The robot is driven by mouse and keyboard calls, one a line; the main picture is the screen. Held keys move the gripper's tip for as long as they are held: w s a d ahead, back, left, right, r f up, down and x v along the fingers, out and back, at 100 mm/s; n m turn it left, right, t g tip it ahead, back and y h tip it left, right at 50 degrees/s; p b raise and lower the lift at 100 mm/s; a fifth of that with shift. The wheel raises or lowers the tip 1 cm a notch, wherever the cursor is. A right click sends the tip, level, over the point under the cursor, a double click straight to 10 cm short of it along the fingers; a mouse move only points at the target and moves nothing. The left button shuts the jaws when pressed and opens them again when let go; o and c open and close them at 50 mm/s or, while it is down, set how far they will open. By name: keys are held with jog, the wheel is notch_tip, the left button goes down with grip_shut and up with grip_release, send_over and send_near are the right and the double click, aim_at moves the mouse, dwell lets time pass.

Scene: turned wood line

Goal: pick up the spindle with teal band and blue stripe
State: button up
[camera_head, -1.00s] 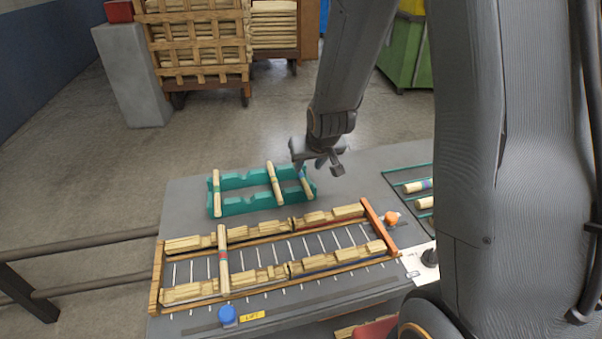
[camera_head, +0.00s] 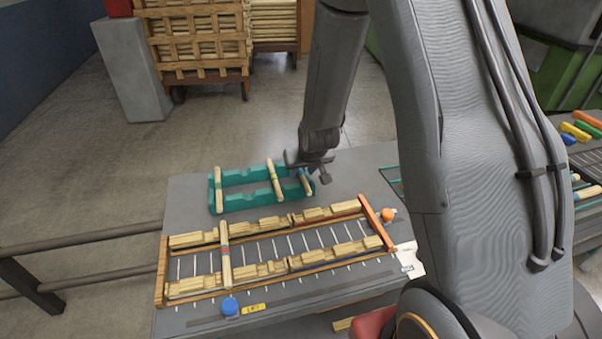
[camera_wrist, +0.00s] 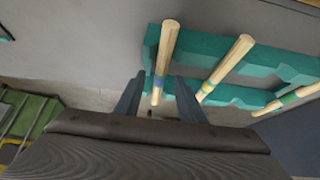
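The teal rack (camera_head: 238,204) holds several light wooden spindles across its two rails. The rightmost spindle (camera_head: 305,182) shows blue near its far end, partly hidden by my gripper in the head view. In the wrist view this spindle (camera_wrist: 168,50) has a blue-teal marking near the fingers; the separate band and stripe are hard to tell apart. My gripper (camera_wrist: 157,88) is open, with one finger on each side of the spindle's marked end in that view. Contact cannot be made out. In the head view my gripper (camera_head: 312,170) is over the rack's right end.
The middle spindle (camera_head: 274,180) lies close beside, and another spindle (camera_head: 218,190) is at the rack's left. A wooden fixture (camera_head: 162,270) in front bears a spindle with a red marking (camera_head: 226,252). An orange knob (camera_head: 388,214) and blue button (camera_head: 229,306) stand nearby.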

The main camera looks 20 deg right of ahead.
grip_shut()
jog(key=shift+r, duration=0.1)
